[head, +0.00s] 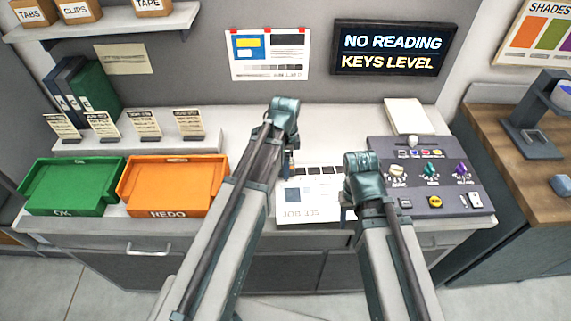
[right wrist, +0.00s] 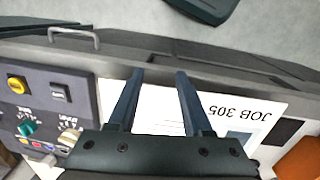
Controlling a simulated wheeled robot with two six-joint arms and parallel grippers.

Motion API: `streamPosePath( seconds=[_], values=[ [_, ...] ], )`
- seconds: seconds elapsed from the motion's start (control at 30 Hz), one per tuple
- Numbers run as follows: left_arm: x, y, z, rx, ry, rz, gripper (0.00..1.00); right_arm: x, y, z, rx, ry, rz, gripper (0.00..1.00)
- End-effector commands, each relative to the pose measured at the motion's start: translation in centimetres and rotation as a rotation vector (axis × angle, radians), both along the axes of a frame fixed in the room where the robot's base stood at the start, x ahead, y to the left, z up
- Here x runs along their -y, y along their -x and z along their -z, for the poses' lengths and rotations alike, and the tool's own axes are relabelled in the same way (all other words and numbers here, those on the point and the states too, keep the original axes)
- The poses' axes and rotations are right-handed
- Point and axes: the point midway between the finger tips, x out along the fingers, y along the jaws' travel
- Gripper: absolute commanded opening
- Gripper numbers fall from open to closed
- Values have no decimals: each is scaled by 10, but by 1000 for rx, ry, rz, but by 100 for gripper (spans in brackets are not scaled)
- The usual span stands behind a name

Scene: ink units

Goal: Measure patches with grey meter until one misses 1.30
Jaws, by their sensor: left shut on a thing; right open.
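A white printed sheet marked JOB 305 (head: 318,212) lies on the counter, with a row of dark patches (head: 318,171) along its far edge. It also shows upside down in the right wrist view (right wrist: 238,112). My left gripper (head: 289,166) is at the left end of the patch row, mostly behind its own arm. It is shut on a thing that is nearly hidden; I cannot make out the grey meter. My right gripper (head: 346,212) is open and empty near the sheet's right edge; its fingers show apart in the right wrist view (right wrist: 160,76). The display (head: 393,52) reads NO READING, KEYS LEVEL.
A green OK tray (head: 70,207) and an orange REDO tray (head: 170,206) stand at left. Several small cards (head: 143,124) stand behind them. A control panel (head: 430,190) with knobs is at right. A white pad (head: 407,116) lies behind it.

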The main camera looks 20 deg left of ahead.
Motion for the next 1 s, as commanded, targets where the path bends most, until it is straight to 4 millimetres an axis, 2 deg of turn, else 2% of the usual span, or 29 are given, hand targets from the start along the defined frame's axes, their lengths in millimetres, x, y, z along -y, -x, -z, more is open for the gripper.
streamPosePath(
  seconds=[1.0],
  values=[
    [0, 0, 6, 0, 0, 0, 4, 0, 0, 6, 0, 0, 0, 50]
  ],
)
